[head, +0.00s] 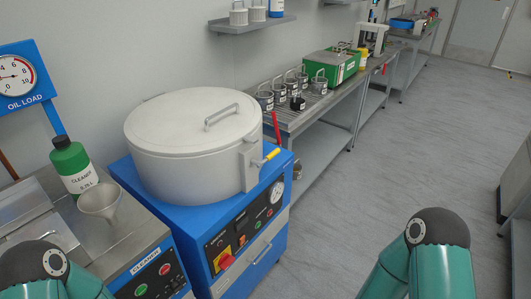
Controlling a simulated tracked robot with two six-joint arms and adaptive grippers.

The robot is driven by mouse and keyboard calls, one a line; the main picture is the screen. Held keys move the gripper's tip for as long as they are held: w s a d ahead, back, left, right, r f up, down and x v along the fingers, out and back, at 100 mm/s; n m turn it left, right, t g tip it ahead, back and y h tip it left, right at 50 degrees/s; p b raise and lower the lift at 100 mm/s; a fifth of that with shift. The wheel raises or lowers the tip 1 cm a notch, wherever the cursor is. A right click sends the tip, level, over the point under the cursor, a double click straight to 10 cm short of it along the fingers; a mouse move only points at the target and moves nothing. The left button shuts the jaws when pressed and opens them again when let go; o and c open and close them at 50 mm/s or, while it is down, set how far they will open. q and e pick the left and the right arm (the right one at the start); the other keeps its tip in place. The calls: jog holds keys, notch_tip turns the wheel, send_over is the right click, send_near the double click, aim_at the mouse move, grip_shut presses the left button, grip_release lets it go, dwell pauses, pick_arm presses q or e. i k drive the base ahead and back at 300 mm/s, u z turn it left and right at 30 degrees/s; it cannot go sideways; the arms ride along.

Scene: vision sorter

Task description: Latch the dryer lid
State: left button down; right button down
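The dryer is a round pale-grey drum (185,176) on a blue cabinet (205,222) in the middle left of the head view. Its round lid (165,120) lies flat on top and looks closed, with a bar handle (221,117) across it. A latch block (249,165) sits on the drum's right front side. I cannot tell whether the latch is engaged. Only teal links of my two arms show at the bottom edge; both grippers are out of view.
The cleaning station (135,254) stands left of the dryer, with a green bottle (73,167) and a funnel (100,202) on it. A bench (312,118) with several small pots and a green machine (331,65) runs behind. The grey floor (400,150) at right is clear.

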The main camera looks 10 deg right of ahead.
aim_at(259, 164)
jog(key=z, duration=0.25)
jog(key=i, duration=0.85)
jog(key=z, duration=0.55)
